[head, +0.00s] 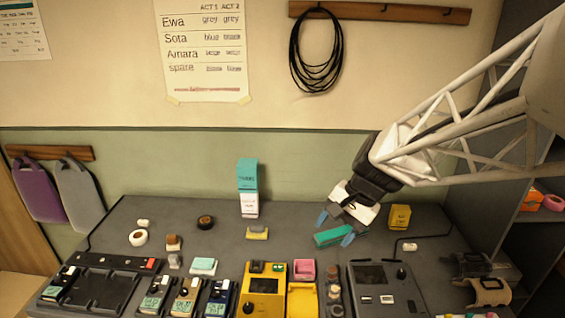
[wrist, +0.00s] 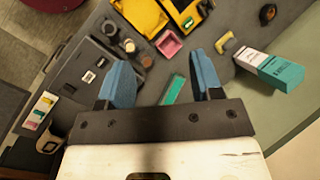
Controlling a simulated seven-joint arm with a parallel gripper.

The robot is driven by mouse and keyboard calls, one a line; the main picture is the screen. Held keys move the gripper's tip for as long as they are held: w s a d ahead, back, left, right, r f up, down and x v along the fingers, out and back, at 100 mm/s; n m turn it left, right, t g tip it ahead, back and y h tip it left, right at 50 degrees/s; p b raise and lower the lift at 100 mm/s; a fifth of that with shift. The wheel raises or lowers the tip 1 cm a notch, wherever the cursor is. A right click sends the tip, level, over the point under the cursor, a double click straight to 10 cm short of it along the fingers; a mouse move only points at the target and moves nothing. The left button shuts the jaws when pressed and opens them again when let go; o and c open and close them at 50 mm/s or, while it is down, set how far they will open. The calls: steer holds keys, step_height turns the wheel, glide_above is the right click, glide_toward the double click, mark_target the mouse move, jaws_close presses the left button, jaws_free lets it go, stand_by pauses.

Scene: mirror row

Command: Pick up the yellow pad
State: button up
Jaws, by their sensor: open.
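A small yellow pad (head: 257,233) with a paler top lies on the dark table, just in front of a tall teal and white carton. In the wrist view, a yellow piece (wrist: 224,42) beside the carton looks like the same pad. My gripper (head: 335,229) is open, to the right of the pad and apart from it. A green block (head: 332,237) lies by its blue fingertips. In the wrist view the block (wrist: 174,90) shows between the fingers of my gripper (wrist: 161,66); I cannot tell whether they touch it.
The teal and white carton (head: 248,190) stands upright behind the pad. A yellow box (head: 400,217) stands right of my gripper. A yellow device (head: 264,284), a pink tray (head: 304,269) and a grey device (head: 386,290) line the front. Table left of the pad is partly clear.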

steer(key=w+a+f+m+y, duration=0.1)
steer(key=w+a+f+m, duration=0.15)
steer(key=w, duration=0.25)
steer(key=w+a+f+m+g+y, duration=0.1)
steer(key=w+a+f+y, duration=0.1)
steer(key=w+a+f, duration=0.3)
steer(key=w+a+f+m+y, duration=0.1)
steer(key=w+f+m, duration=0.1)
steer(key=w, duration=0.4)
steer(key=m+t+y, duration=0.1)
steer(key=m+y, duration=0.3)
steer(key=m, duration=0.3)
glide_toward(257, 226)
steer(key=shift+x, duration=1.2)
steer(key=shift+w, duration=0.15)
steer(key=shift+x, duration=1.25)
steer(key=shift+a, duration=0.1)
steer(key=shift+x, duration=2.55)
steer(key=c, duration=0.6)
